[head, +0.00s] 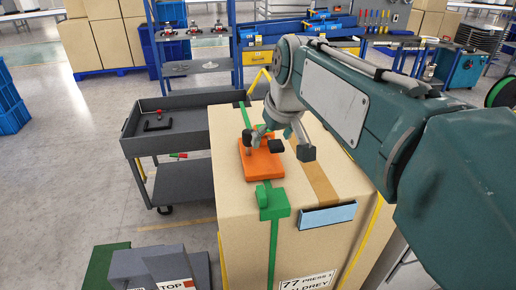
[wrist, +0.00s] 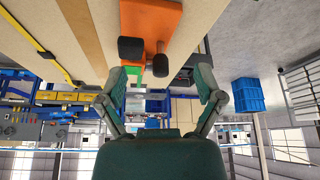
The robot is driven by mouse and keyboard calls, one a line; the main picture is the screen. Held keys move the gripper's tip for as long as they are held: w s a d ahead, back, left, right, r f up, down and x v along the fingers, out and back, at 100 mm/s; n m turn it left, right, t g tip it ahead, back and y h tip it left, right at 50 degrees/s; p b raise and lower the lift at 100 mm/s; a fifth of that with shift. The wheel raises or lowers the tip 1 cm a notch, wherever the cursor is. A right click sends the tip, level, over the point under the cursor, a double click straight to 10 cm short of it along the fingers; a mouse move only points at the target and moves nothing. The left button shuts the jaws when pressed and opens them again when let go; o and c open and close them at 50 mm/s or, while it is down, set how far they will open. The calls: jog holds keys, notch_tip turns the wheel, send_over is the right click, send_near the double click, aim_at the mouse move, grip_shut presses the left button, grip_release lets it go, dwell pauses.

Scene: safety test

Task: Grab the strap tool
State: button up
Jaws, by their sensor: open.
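An orange tool (head: 262,162), which looks like the strap tool, lies on top of the large cardboard box (head: 235,230). In the wrist view the orange tool (wrist: 158,18) has dark knobs or handles reaching toward the space between my fingers. A green block (head: 272,200) sits on the box's front edge, on the green strap. My gripper (head: 278,146) is open just above the orange tool and partly hides it. In the wrist view my gripper (wrist: 160,72) has its fingers spread on both sides of the dark handles, apart from them.
A dark cart (head: 178,125) stands left of the box, with a red and black clamp in its tray. Blue shelving (head: 195,50) and workbenches stand behind.

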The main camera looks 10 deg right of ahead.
jog(key=n, duration=0.1)
send_near(250, 133)
jog(key=x, duration=0.2)
jog(key=shift+y, duration=0.3)
jog(key=x, duration=1)
jog(key=shift+w+d+f, duration=0.1)
jog(key=shift+w+f, duration=0.05)
jog(key=shift+f, duration=0.2)
grip_shut()
